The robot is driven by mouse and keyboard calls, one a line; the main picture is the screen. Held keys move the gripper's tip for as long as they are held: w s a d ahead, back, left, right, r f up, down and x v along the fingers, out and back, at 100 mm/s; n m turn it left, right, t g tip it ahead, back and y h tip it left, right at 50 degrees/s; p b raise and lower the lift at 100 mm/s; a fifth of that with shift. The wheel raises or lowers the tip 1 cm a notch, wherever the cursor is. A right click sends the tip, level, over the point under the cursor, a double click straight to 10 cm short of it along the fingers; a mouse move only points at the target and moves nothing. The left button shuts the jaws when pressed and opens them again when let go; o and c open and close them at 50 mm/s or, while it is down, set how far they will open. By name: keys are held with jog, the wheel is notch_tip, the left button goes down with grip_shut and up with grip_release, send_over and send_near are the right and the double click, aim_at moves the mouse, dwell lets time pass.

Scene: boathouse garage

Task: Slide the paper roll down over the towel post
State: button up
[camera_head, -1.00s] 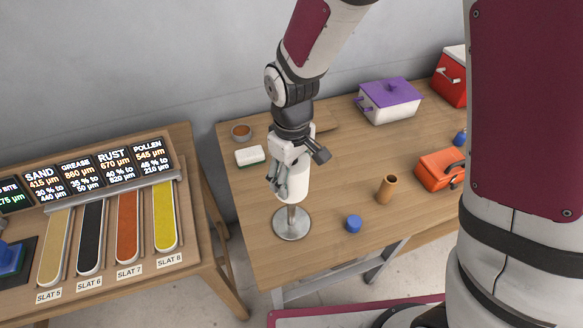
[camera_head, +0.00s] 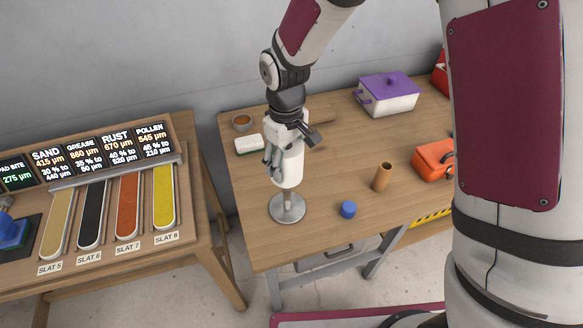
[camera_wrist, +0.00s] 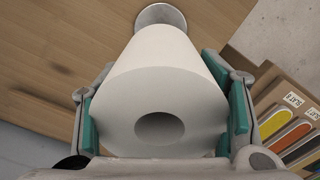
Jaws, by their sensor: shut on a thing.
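The white paper roll (camera_head: 287,168) is upright in my gripper (camera_head: 281,163), whose fingers are shut on its sides. The towel post (camera_head: 287,208) has a round metal base on the wooden table; a short stretch of its stem shows just below the roll. In the wrist view the roll (camera_wrist: 160,85) fills the middle between teal finger pads, my gripper (camera_wrist: 165,115) on both sides. Its core hole looks dark, with no post tip visible in it. The post base (camera_wrist: 160,14) shows beyond the roll's far end. How far the stem is inside the roll is hidden.
A blue cap (camera_head: 348,209) and a brown tube (camera_head: 382,177) stand right of the post. A white-and-green sponge (camera_head: 249,145) and a small bowl (camera_head: 242,122) are behind left.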

aim_at(288, 196)
dwell(0.4)
jog(key=shift+f+b, duration=2.8)
jog(key=shift+f, duration=4.2)
jog(key=shift+f, duration=0.3)
jog(key=o, duration=1.3)
